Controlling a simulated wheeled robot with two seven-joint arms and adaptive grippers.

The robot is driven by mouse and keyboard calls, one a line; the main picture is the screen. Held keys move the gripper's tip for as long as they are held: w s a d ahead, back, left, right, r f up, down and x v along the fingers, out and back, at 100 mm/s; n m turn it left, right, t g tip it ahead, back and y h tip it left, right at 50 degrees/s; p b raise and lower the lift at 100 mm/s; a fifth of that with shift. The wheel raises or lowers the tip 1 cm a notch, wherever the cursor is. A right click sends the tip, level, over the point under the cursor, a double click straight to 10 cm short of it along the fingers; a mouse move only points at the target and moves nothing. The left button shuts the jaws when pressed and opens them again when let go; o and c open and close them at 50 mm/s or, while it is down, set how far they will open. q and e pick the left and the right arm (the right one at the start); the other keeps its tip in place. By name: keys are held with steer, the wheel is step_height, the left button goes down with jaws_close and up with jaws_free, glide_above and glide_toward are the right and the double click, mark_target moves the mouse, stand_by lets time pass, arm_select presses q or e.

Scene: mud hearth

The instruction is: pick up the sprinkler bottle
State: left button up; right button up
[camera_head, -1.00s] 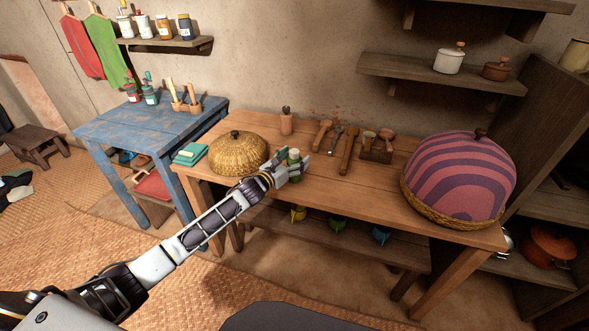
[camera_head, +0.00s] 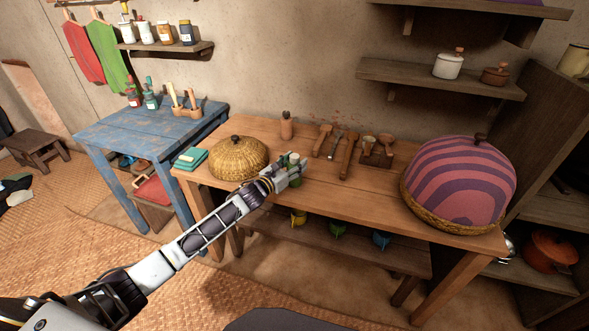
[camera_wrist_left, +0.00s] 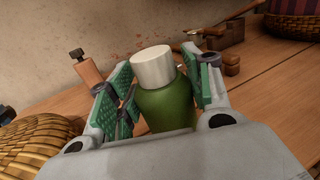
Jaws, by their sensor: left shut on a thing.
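The bottle, green with a white cap (camera_head: 293,158), is at the front of the wooden table (camera_head: 330,195), right of the woven basket lid. My left gripper (camera_head: 289,172) is shut on it. In the left wrist view the bottle (camera_wrist_left: 166,108) stands upright between the green finger pads, cap above them. Its lower part is hidden by my gripper, and I cannot tell whether its base touches the table. My right gripper is not in view.
A domed basket (camera_head: 238,157) stands close left of my gripper. A small terracotta bottle (camera_head: 287,127) stands behind it. Wooden tools (camera_head: 347,156) and a large striped dome (camera_head: 458,185) are to the right. The table's front middle is clear.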

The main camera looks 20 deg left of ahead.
mark_target(293, 157)
arm_select(q)
steer(key=shift+r, duration=0.1)
steer(key=shift+r, duration=1.65)
steer(key=shift+s, duration=0.15)
steer(key=shift+s+a, duration=0.15)
steer(key=shift+s, duration=0.05)
steer(key=v, duration=1.7)
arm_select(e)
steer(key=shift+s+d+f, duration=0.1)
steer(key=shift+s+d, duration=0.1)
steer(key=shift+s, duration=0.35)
